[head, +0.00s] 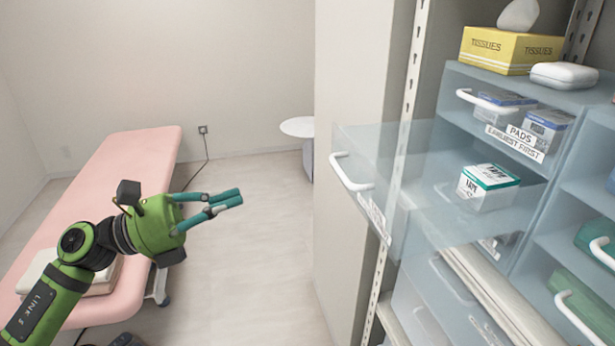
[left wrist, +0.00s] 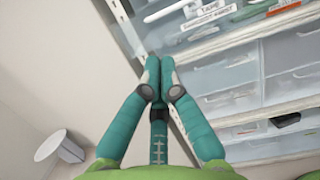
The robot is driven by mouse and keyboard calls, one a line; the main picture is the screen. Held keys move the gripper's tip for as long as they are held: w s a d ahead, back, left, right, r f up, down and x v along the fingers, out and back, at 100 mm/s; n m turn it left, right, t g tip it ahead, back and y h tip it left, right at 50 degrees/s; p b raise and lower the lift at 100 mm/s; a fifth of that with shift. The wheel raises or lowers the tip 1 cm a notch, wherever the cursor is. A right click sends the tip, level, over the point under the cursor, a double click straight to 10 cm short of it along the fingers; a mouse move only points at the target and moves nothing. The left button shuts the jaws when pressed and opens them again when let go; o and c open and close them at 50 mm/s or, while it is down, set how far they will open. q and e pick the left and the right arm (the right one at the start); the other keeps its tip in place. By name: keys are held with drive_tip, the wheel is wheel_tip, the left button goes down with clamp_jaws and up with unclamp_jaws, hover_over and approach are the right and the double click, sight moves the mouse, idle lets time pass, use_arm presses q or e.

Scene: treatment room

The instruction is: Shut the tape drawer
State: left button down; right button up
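The tape drawer is a clear bluish drawer (head: 410,215), pulled well out of the cabinet in the head view. Its white handle (head: 350,172) and front label face left. In the left wrist view, its label (left wrist: 208,10) reads TAPE, at the top edge. A white and green box (head: 487,187) shows behind the clear walls. My left gripper (head: 236,199) is to the left of the drawer front, apart from it. Its teal fingers are together with nothing between them, as the left wrist view (left wrist: 160,75) also shows. My right gripper is not in view.
More clear drawers are below and right. A pink couch (head: 130,165) stands left, and a round white table (head: 298,127) behind. The floor between is clear.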

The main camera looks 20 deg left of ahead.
use_arm(q)
drive_tip(key=m, duration=0.1)
drive_tip(key=p, duration=0.9)
approach(335, 167)
drive_tip(key=shift+g, duration=0.3)
drive_tip(key=x, duration=0.7)
drive_tip(key=shift+r, duration=0.15)
drive_tip(key=shift+w+d, duration=0.1)
